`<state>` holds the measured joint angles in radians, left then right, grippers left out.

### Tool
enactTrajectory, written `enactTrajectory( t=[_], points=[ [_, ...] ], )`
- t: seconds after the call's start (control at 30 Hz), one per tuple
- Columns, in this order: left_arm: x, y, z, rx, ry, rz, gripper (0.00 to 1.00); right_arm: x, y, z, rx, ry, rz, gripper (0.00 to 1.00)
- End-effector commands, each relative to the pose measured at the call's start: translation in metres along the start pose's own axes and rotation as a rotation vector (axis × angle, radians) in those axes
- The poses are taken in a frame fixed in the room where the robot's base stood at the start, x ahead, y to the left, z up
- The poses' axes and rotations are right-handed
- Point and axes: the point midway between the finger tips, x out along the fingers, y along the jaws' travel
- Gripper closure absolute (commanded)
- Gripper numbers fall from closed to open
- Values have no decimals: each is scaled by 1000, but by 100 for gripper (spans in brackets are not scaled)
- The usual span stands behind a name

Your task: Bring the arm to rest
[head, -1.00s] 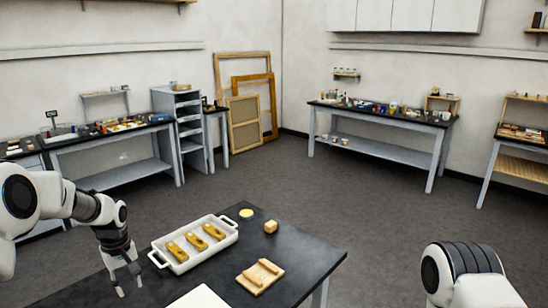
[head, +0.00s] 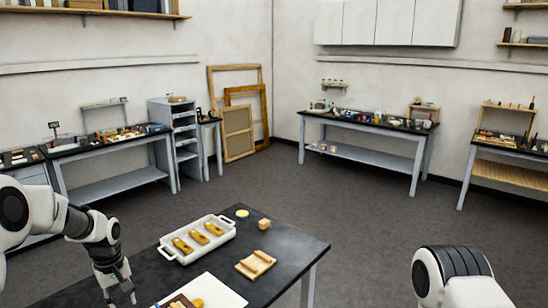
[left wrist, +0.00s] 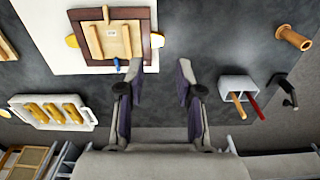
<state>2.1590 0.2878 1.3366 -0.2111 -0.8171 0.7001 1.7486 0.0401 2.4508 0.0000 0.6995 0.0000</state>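My left gripper (head: 121,290) hangs fingers-down at the dark table's left side in the head view. In the left wrist view its two fingers (left wrist: 160,75) are apart with nothing between them. A white tray (head: 168,256) with three gold-coloured pieces (head: 198,237) stands to its right; the tray also shows in the left wrist view (left wrist: 50,124). My right arm shows at the lower right, but its gripper is out of view.
A brown panel with wooden pieces (left wrist: 110,40) lies on a white sheet (left wrist: 50,45). A grey holder with handles (left wrist: 238,86) and a wooden cylinder (left wrist: 293,38) are on the table (head: 290,250). A wooden block (head: 264,224) and small wooden board (head: 255,265) lie right of the tray.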

Motion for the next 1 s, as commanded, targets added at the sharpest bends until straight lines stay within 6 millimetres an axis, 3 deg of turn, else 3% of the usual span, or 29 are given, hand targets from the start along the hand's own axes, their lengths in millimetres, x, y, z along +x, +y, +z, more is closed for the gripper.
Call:
enactTrajectory(
  t=[0.27, 0.47, 0.6, 0.73, 0.87, 1.0],
  points=[
    [70, -1, 50, 136, -14, 15, 65, 0, 0, -2, 0, 4, 0, 60],
    [133, -16, 110, 267, -25, 30, 65, 0, 0, -1, 0, 3, 0, 60],
    [180, -44, 175, 388, -34, 36, 65, 0, 0, -1, 0, 2, 0, 60],
    [209, -84, 241, 511, -32, 35, 65, 0, 0, -1, 0, 2, 0, 60],
    [216, -126, 298, 626, -24, 23, 65, 0, 0, -1, 0, 3, 0, 60],
    [206, -170, 348, 749, -15, -2, 65, 0, 0, -1, 0, 3, 0, 60]
  ],
)
